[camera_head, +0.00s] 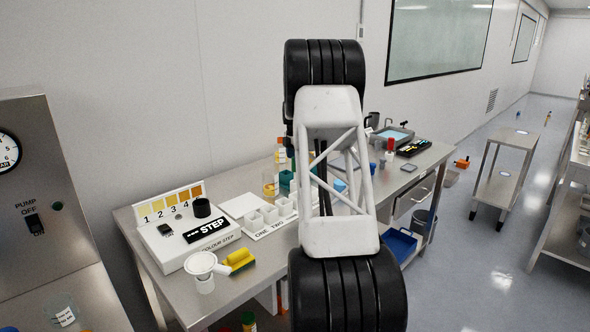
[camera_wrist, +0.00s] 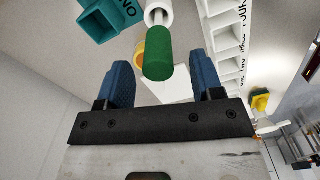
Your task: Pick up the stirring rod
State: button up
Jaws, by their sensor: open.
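In the wrist view my gripper (camera_wrist: 162,72) is open, with its two blue fingers wide apart. A green cylinder (camera_wrist: 159,52) with a thin metallic shaft and a white round part behind it appears at the top middle, in line with the gap between the fingers. It may be the stirring rod's grip, but I cannot tell for sure. I see no contact between it and the fingers. In the head view my arm covers the middle of the bench and hides my gripper. I cannot make out the rod there.
A teal block (camera_wrist: 110,18) and the tray (camera_wrist: 222,35) flank the green cylinder in the wrist view.

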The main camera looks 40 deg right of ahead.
jog(key=shift+d+f, duration=0.1)
jog(key=shift+f, duration=2.25)
jog(key=shift+c, duration=0.4)
jog(key=c, duration=0.9)
jog(key=shift+r, duration=5.05)
jog(key=shift+w, duration=0.1)
